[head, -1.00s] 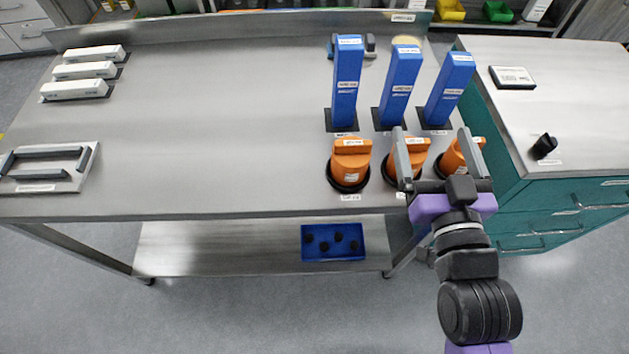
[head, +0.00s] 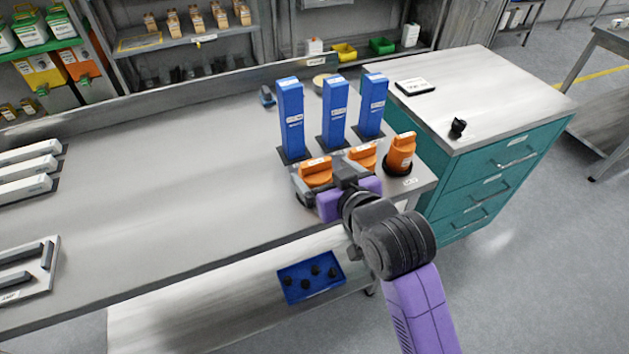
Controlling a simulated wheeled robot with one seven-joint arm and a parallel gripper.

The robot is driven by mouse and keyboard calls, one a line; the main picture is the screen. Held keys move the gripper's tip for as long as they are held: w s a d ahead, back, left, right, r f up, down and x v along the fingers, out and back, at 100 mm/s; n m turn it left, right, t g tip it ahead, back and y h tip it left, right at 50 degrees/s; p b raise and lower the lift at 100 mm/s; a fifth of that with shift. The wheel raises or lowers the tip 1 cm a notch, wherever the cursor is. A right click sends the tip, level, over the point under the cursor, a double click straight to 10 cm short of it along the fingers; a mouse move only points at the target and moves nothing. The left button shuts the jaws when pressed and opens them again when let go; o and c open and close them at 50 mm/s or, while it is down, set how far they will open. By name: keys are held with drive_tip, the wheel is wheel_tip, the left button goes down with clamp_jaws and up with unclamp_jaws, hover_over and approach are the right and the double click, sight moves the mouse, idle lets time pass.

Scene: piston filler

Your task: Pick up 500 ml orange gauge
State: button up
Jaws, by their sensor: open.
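Three orange gauges stand in a row at the table's front right: the left one (head: 315,171), the middle one (head: 362,157) and the right one (head: 401,154). Their labels are too small to read, so I cannot tell which is the 500 ml one. My gripper (head: 335,176) is open and empty, in front of the left and middle gauges. It hides their lower parts. I cannot tell whether it touches either. The right gauge is in full view on its dark round base, clear of my gripper.
Three tall blue blocks (head: 291,118) stand close behind the gauges on the steel table (head: 170,190). A teal drawer cabinet (head: 490,165) is to the right. A blue bin (head: 311,277) sits on the lower shelf. The table's middle is free.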

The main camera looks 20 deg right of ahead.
sight(317, 166)
drive_tip(key=x, duration=0.5)
drive_tip(key=shift+d+f, duration=0.1)
drive_tip(key=c, duration=1.5)
drive_tip(key=shift+c, duration=0.4)
